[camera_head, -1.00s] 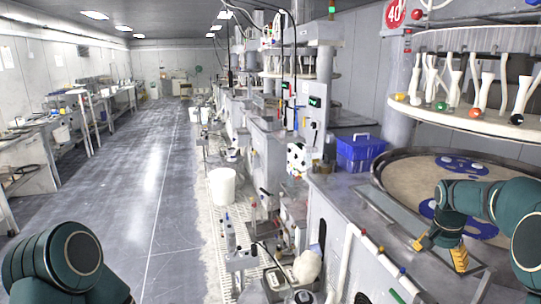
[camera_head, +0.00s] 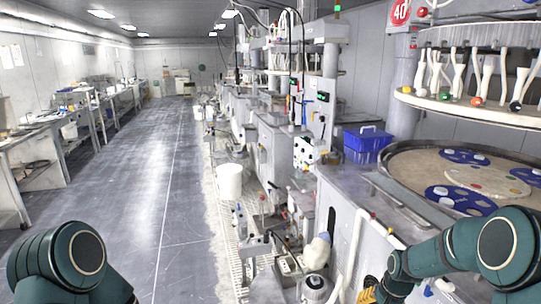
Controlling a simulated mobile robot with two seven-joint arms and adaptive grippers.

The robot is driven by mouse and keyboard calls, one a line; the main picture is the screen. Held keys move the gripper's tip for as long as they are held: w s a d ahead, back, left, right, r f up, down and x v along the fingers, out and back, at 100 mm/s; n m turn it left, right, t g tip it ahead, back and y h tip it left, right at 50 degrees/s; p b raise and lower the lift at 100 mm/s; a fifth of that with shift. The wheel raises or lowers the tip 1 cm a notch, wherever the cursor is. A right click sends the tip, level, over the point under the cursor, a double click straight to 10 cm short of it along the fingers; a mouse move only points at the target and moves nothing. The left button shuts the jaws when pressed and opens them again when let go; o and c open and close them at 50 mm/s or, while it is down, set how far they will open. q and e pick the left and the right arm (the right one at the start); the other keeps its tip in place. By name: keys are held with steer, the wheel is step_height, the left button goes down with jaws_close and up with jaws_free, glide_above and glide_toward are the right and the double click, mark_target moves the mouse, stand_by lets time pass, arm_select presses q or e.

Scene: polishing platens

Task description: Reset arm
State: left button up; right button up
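My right arm comes in from the right edge in the head view, with its elbow over the front of the polishing machine (camera_head: 345,178). My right gripper (camera_head: 368,293) hangs low at the bottom edge, in front of the machine, and only part of its yellow fingers shows. Whether it is open or shut cannot be seen. My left arm shows only as a dark green link at the bottom left corner; my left gripper is out of view. The round platen (camera_head: 408,165) carries blue carrier discs (camera_head: 456,199) with white pieces and a pale disc in the middle.
A blue box (camera_head: 364,142) sits on the machine's top behind the platen. A white bucket (camera_head: 229,182) stands on the floor left of the machines. Benches (camera_head: 30,140) line the left wall. The aisle floor (camera_head: 150,200) between is clear.

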steer(key=s+a+f+n+y+b, duration=0.1)
steer(key=s+a+f+n, duration=0.1)
steer(key=s+a+f, duration=0.5)
steer(key=s+a+f+n+y+b, duration=0.1)
steer(key=s+a+f+n+y, duration=0.1)
steer(key=s+a+f, duration=0.6)
steer(key=s+a, duration=0.5)
steer(key=s, duration=0.1)
steer(key=shift+n+b, duration=0.3)
steer(key=shift+b, duration=0.1)
steer(key=shift+s, duration=0.1)
